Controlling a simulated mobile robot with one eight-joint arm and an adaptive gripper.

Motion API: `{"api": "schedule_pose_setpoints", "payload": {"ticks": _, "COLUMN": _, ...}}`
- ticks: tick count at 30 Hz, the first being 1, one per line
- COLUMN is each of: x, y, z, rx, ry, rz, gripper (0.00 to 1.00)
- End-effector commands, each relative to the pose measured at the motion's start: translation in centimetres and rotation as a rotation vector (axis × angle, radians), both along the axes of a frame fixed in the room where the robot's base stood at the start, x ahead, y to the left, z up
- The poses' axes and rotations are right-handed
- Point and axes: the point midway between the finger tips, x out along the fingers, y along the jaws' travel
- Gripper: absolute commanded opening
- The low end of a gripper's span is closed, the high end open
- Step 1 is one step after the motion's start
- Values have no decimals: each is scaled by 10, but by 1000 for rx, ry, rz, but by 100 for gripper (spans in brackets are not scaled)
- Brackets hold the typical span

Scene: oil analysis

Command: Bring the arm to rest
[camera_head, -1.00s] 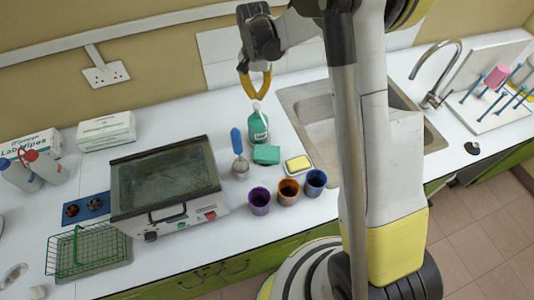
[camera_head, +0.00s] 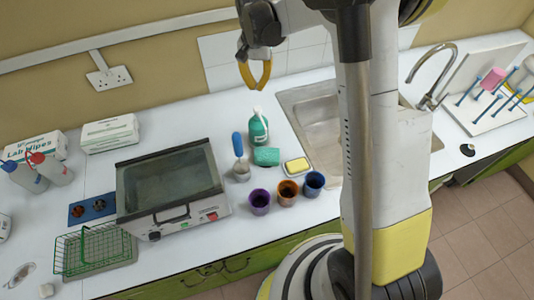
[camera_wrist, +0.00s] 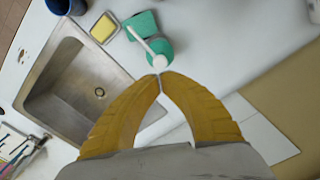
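My gripper (camera_head: 254,88) hangs in the air above the back of the counter, left of my column in the head view. Its two yellow fingers curve together, and their tips meet in the wrist view (camera_wrist: 160,76). They hold nothing that I can see. A green bottle with a white pump top (camera_head: 258,128) stands on the counter below the fingers, apart from them. In the wrist view the bottle (camera_wrist: 159,52) shows just beyond the fingertips.
A steel sink (camera_head: 318,133) lies right of the bottle, partly hidden by my arm. A green sponge (camera_head: 266,156), a yellow soap dish (camera_head: 298,166) and three cups (camera_head: 288,191) stand nearby. A glass-lidded bath (camera_head: 172,185) and a green wire basket (camera_head: 92,250) are left.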

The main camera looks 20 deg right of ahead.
Motion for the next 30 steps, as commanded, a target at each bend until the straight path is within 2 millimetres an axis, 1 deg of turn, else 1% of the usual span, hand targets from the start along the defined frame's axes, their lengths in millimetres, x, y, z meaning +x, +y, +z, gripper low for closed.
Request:
{"api": "schedule_pose_setpoints", "payload": {"ticks": 15, "x": 0, "y": 0, "z": 1, "rx": 0, "ry": 0, "rz": 0, "gripper": 0}}
{"api": "schedule_pose_setpoints", "payload": {"ticks": 19, "x": -7, "y": 0, "z": 4, "rx": 0, "ry": -18, "rz": 15, "gripper": 0}}
{"api": "schedule_pose_setpoints", "payload": {"ticks": 23, "x": -29, "y": 0, "z": 14, "rx": -2, "ry": -76, "rz": 63, "gripper": 0}}
{"api": "schedule_pose_setpoints", "payload": {"ticks": 27, "x": -65, "y": 0, "z": 24, "rx": -12, "ry": -164, "rz": 138, "gripper": 0}}
{"api": "schedule_pose_setpoints", "payload": {"ticks": 29, "x": -82, "y": 0, "z": 26, "rx": -17, "ry": -204, "rz": 171, "gripper": 0}}
{"api": "schedule_pose_setpoints", "payload": {"ticks": 30, "x": -94, "y": 0, "z": 26, "rx": -22, "ry": -230, "rz": 193, "gripper": 0}}
